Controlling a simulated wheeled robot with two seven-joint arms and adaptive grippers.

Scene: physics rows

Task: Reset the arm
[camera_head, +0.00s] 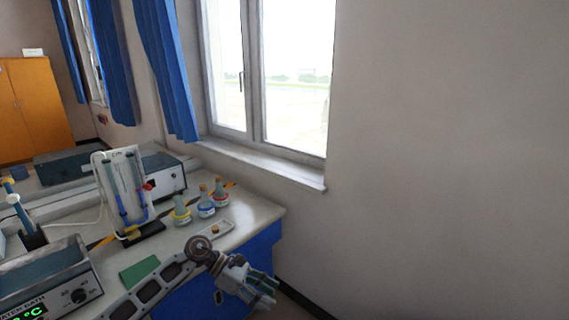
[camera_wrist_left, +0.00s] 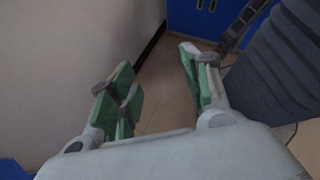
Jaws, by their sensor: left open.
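My left arm comes in from the lower left in the head view, and its gripper (camera_head: 262,287) hangs in front of the bench's right end, below the worktop. In the left wrist view the gripper (camera_wrist_left: 160,92) has its two green-padded fingers spread wide apart. Nothing is between them; only floor and wall show beyond. My right gripper is not in either view.
The bench (camera_head: 255,215) holds three small flasks with coloured rings (camera_head: 206,203), a stand with blue tubes (camera_head: 125,190), a green pad (camera_head: 139,271) and a water bath (camera_head: 50,285). A window (camera_head: 270,75) is behind. Floor by the wall is clear.

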